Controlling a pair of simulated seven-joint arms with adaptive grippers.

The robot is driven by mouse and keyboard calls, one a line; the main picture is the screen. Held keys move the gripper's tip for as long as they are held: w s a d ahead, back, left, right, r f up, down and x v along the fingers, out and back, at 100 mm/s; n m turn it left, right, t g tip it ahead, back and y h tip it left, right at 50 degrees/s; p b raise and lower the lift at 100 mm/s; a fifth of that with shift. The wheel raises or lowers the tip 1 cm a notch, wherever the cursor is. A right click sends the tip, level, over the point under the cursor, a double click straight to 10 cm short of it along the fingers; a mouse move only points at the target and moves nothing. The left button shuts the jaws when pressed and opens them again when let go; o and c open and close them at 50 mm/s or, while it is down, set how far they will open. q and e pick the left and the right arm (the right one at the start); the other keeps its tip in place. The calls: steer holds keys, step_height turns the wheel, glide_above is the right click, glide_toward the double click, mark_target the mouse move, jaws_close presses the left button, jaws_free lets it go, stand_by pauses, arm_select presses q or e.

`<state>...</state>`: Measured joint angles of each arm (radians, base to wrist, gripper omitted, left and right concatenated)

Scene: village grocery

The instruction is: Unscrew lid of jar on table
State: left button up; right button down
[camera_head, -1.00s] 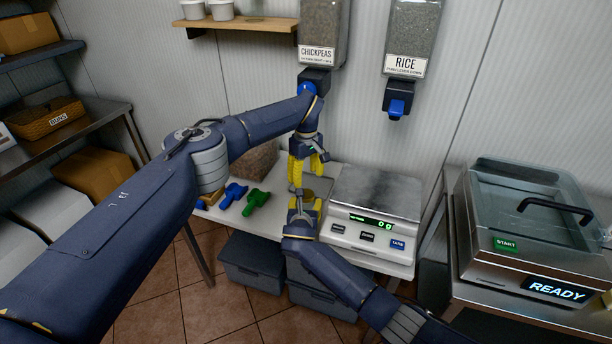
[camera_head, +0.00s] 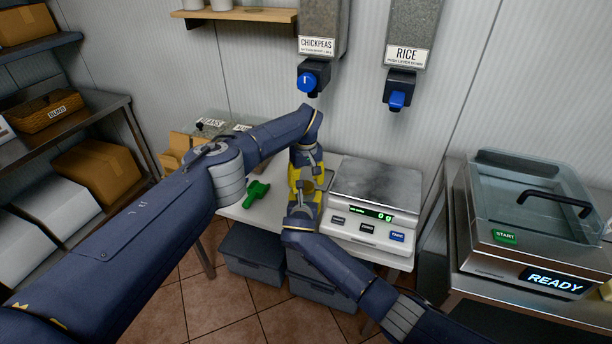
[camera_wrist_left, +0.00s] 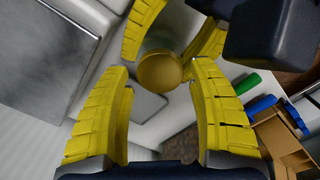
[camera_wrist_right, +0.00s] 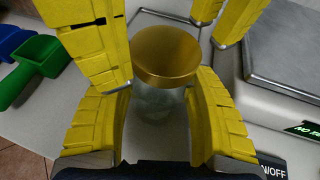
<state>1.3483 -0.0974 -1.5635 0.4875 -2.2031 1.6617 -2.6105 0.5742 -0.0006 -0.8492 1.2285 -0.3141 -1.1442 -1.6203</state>
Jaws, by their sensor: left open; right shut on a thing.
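The jar has a round gold lid (camera_wrist_right: 167,55) and a clear glass body (camera_wrist_right: 158,102). It stands upright on the white table (camera_wrist_right: 40,100). My right gripper (camera_wrist_right: 160,105) is shut on the glass body below the lid. My left gripper (camera_wrist_left: 160,95) is open, with its yellow fingers spread above and around the gold lid (camera_wrist_left: 160,70), apart from it as far as I can tell. In the head view both grippers meet beside the scale, the left (camera_head: 305,170) above the right (camera_head: 305,200), and they mostly hide the jar.
A scale (camera_head: 375,190) stands close to the right of the jar. A green scoop (camera_head: 256,193) lies to the left, and a blue scoop shows in the right wrist view (camera_wrist_right: 12,42). Chickpeas (camera_head: 317,45) and rice (camera_head: 402,55) dispensers hang on the wall above.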

arm_select(q)
steer(key=shift+f, duration=0.7)
